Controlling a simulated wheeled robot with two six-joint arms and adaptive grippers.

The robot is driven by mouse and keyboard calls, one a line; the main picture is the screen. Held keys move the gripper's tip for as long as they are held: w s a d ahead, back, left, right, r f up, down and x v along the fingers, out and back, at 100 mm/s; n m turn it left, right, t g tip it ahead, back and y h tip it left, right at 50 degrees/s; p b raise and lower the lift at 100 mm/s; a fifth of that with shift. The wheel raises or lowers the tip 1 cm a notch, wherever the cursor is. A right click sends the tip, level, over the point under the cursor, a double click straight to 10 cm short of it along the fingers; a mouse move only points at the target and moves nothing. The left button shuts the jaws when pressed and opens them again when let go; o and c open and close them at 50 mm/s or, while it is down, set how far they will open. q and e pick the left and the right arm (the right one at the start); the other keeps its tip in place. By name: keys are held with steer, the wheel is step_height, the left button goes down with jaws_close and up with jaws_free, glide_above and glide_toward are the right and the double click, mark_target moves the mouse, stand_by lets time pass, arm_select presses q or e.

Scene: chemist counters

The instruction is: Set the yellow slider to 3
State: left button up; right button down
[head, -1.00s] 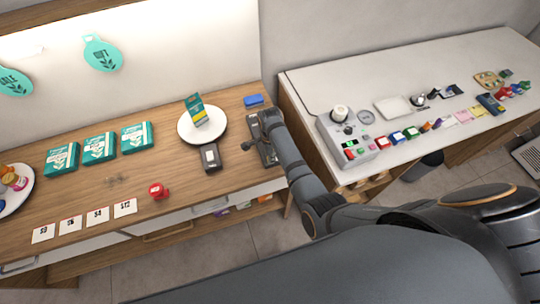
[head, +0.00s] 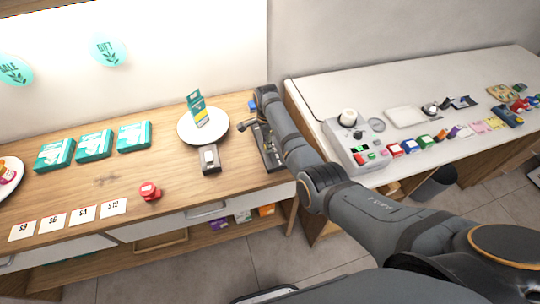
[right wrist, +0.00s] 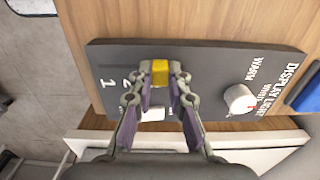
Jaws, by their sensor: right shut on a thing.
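The dark grey control panel (right wrist: 205,62) lies on the wooden counter. In the head view the panel (head: 268,152) is near the counter's right end, partly behind my right arm. The yellow slider (right wrist: 160,72) sits between the fingertips of my right gripper (right wrist: 160,80), which is shut on it. The printed 1 and 2 are left of the slider in the right wrist view. Any mark under or right of the slider is hidden by the gripper. A white knob (right wrist: 240,98) stands to the right beside the display light lettering. My left gripper is out of view.
A white plate (head: 187,133) with a teal box and a small grey device (head: 209,160) are left of the panel. A blue object (right wrist: 303,95) lies close beyond the panel. A white-topped counter (head: 335,85) with a grey console (head: 346,136) stands right of my arm.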

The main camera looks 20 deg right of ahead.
steer(key=shift+s+f, duration=0.1)
steer(key=shift+s, duration=0.2)
steer(key=c, duration=1.7)
jaws_free()
steer(key=shift+s, duration=0.25)
steer(key=o, duration=0.4)
steer(key=shift+w, duration=0.2)
steer(key=shift+r, duration=0.4)
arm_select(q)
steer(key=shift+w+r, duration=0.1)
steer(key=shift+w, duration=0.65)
arm_select(e)
step_height(320, 180, up, 11)
steer(key=shift+r, duration=0.15)
